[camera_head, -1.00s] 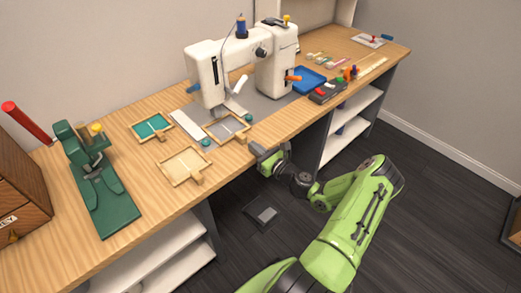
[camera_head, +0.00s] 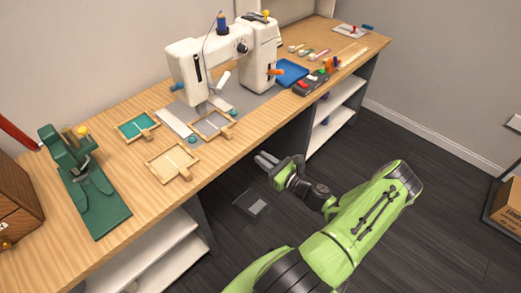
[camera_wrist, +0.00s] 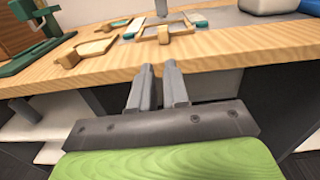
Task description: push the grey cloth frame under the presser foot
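The grey cloth frame (camera_head: 212,125), a wooden frame around grey cloth, lies on the bench just in front of the white sewing machine (camera_head: 205,75). The machine's presser foot (camera_head: 201,107) is above its back edge; I cannot tell exactly how far under it the cloth reaches. The frame also shows in the wrist view (camera_wrist: 165,32), beyond the bench edge. My gripper (camera_head: 262,160) is off the front edge of the bench, apart from the frame. In the wrist view its fingers (camera_wrist: 157,70) have a narrow gap between them and hold nothing.
A pale cloth frame (camera_head: 172,162) and a green cloth frame (camera_head: 138,126) lie to the left. A green clamp-like device (camera_head: 92,195) stands farther left. A blue tray (camera_head: 290,72) and a dark box of small items (camera_head: 310,84) lie to the right. The bench front is clear.

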